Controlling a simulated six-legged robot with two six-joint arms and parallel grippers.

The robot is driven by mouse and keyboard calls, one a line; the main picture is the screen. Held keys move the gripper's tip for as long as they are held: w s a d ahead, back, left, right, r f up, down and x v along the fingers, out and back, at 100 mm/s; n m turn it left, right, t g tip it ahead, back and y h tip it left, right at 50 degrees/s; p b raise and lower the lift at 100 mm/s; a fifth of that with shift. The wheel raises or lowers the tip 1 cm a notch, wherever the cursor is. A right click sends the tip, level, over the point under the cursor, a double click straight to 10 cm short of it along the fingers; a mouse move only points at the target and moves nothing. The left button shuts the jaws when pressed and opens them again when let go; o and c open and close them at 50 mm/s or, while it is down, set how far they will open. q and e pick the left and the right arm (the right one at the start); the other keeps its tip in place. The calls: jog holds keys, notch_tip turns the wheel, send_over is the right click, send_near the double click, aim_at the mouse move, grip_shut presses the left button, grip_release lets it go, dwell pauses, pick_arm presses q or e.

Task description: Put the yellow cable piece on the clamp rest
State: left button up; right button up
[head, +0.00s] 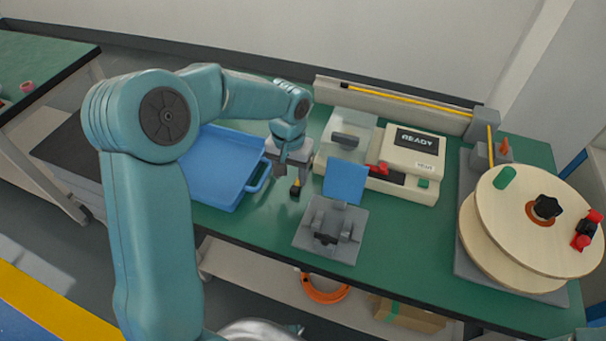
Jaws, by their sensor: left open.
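A small yellow piece with a black end (296,188), seemingly the cable piece, shows just below my left gripper, beside the blue tray. My left gripper (292,172) points down over it and is open. The fingers partly hide the piece, and I cannot tell whether they touch it. A grey fixture (312,240) with a small dark clamp, seemingly the clamp rest, stands on the green table to the right and nearer to me. Nothing yellow lies on it. My right gripper is not in view.
The blue tray (216,172) lies left of the gripper. A blue plate (346,181) stands behind the fixture. A machine reading READY (425,160) stands behind. A yellow cable (410,101) runs along the back rail. A large spool (505,225) fills the right end.

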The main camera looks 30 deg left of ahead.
aim_at(294, 189)
pick_arm(q)
jog(key=f, duration=0.6)
jog(key=shift+w+d+f, duration=0.1)
jog(key=shift+w+f, duration=0.2)
jog(key=shift+w, duration=0.05)
grip_shut()
